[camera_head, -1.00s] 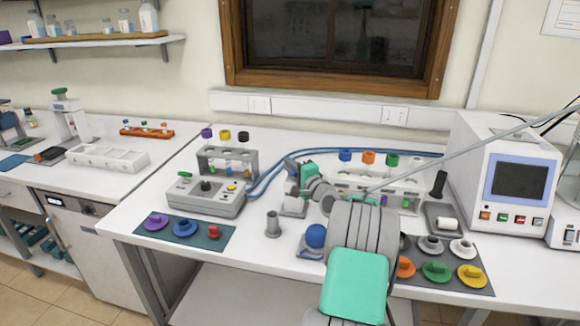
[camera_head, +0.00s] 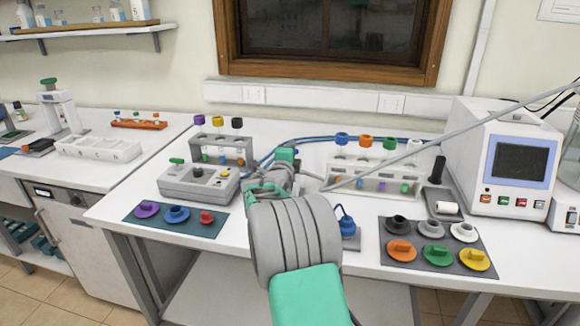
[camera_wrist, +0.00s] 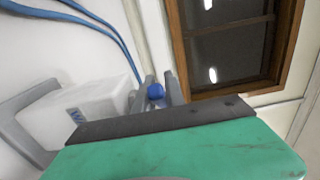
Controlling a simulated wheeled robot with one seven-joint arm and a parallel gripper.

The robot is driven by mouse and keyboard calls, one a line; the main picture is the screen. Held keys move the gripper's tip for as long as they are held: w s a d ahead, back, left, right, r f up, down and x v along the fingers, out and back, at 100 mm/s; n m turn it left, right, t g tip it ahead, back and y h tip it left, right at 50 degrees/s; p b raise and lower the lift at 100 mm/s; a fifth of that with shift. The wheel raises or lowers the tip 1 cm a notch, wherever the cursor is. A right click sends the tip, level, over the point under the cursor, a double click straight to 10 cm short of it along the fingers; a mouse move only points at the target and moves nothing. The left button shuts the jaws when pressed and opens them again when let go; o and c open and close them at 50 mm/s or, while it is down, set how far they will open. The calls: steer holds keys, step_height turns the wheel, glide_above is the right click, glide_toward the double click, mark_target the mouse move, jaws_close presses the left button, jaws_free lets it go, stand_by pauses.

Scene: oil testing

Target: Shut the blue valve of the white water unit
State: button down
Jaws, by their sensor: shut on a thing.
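The blue valve (camera_wrist: 156,92) shows in the wrist view as a small round blue knob at the end of the white water unit (camera_wrist: 92,108), which bears a blue W. My gripper (camera_wrist: 160,88) has its two grey fingers on either side of the knob, shut on it. In the head view my arm reaches over the table and its grey links hide the valve, the unit and the fingertips.
A grey tester (camera_head: 200,185) stands left of my arm. A white tube rack (camera_head: 345,180) stands right, with blue hoses (camera_head: 310,140) behind. A blue object (camera_head: 347,226) sits close right of my arm. A mat with coloured parts (camera_head: 440,263) lies front right.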

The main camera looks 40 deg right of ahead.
steer(key=f+m+g+h+b, duration=0.1)
steer(key=g+b, duration=0.1)
steer(key=b, duration=0.2)
steer(key=shift+f+m+h+b, duration=0.25)
steer(key=shift+m+h+b, duration=0.05)
steer(key=shift+m, duration=0.1)
steer(key=m+g+b, duration=0.1)
steer(key=g+h+b, duration=0.1)
steer(key=shift+s+d+r+m+g, duration=0.1)
steer(key=shift+s+r+m+g, duration=0.1)
steer(key=shift+r+m+g, duration=0.15)
steer(key=shift+s+d+r+m+g+h+b, duration=0.1)
steer(key=shift+s+r+m+g+h+b, duration=0.1)
steer(key=shift+m+g, duration=0.35)
steer(key=shift+s+r+m+g+h+b, duration=0.1)
steer(key=shift+m+g+h, duration=0.15)
steer(key=shift+g, duration=0.45)
steer(key=shift+s+r+m+g+p, duration=0.15)
steer(key=shift+m+g+p, duration=0.25)
steer(key=shift+m+g, duration=0.35)
steer(key=shift+s+m+g+p, duration=0.15)
steer(key=shift+m+g+p, duration=0.25)
steer(key=shift+g, duration=0.55)
steer(key=shift+s+d+g, duration=0.1)
steer(key=shift+g, duration=0.3)
steer(key=c, duration=1.7)
jaws_free()
steer(key=shift+d, duration=0.15)
steer(key=shift+a, duration=0.2)
